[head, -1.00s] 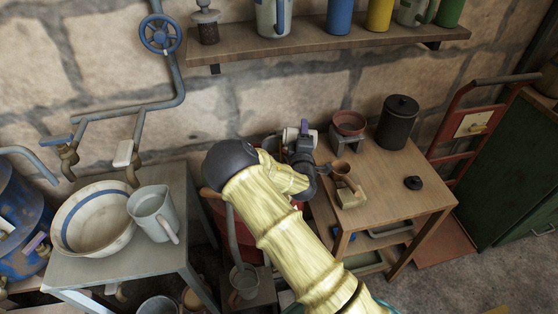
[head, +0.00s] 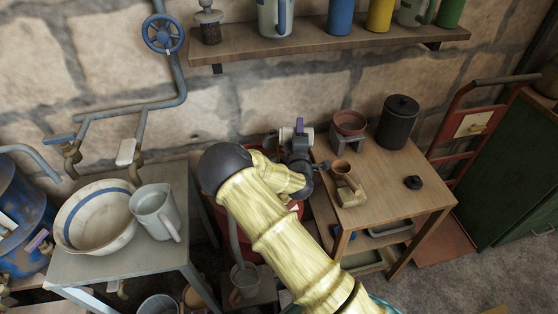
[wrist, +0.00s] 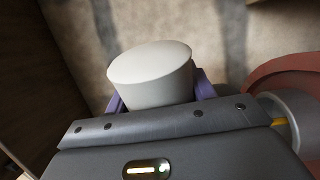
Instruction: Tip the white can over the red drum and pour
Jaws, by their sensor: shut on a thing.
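The white can (wrist: 152,78) is between the purple fingers of my gripper (head: 299,128), which is shut on it. In the head view a small part of the white can (head: 287,136) shows beside the fingers, lying about sideways. It is near the wall, left of the wooden table. The red drum (head: 222,222) stands on the floor between the two tables and is largely hidden behind my arm. A red curved surface, likely the drum, shows at the right of the wrist view. The can seems to be above the drum's back part; its opening and any flow are not visible.
The left metal table (head: 120,255) holds a basin (head: 95,225) and a grey jug (head: 155,210). A shelf (head: 330,45) hangs above.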

